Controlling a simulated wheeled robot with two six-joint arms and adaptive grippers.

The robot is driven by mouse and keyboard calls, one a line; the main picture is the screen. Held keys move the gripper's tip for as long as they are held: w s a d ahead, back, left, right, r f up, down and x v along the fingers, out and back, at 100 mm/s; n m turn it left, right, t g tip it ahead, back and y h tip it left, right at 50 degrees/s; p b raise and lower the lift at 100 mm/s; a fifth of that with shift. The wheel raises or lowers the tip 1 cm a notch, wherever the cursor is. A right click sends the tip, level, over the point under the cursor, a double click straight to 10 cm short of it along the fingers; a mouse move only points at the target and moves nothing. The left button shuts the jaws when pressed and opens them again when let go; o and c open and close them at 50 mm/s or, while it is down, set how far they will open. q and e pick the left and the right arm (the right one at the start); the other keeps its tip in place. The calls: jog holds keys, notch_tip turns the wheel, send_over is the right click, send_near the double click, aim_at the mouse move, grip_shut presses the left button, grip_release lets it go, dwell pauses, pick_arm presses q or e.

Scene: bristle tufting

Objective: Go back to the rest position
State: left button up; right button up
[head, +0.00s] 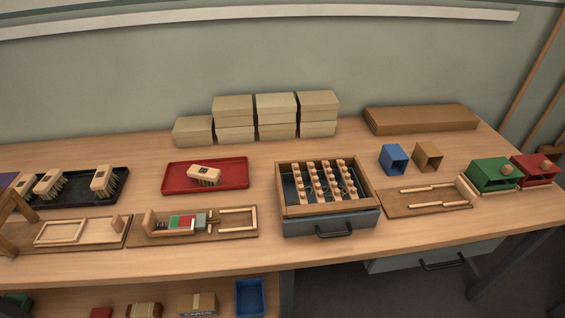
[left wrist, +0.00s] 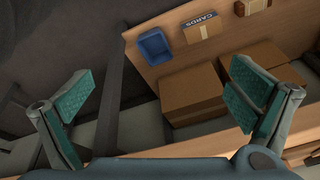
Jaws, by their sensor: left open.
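My left gripper (left wrist: 164,98) shows only in the left wrist view. Its two teal-padded fingers are wide apart, with nothing between them. Beyond the fingers are the lower shelf, with a blue bin (left wrist: 155,46) and a cards box (left wrist: 202,28), and two larger brown boxes (left wrist: 192,92). Neither gripper shows in the head view, and my right gripper is in no view.
On the bench (head: 270,258) are a red tray (head: 168,188) with a brush, a black tray (head: 85,200) with several brushes, wooden jigs, and a drawer-like box (head: 330,221). Beige boxes (head: 275,105) stand at the back. Green (head: 490,176) and red (head: 530,172) boxes stand right.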

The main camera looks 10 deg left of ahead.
pick_arm(q)
jog(key=s+a+f+g, duration=0.1)
jog(key=s+f, duration=0.2)
jog(key=f, duration=1.2)
jog(key=s+f+g, duration=0.1)
jog(key=s+f, duration=0.9)
jog(key=s, duration=0.3)
jog(key=shift+s+a+f, duration=0.15)
jog(key=shift+a+f, duration=0.2)
jog(key=shift+a, duration=0.05)
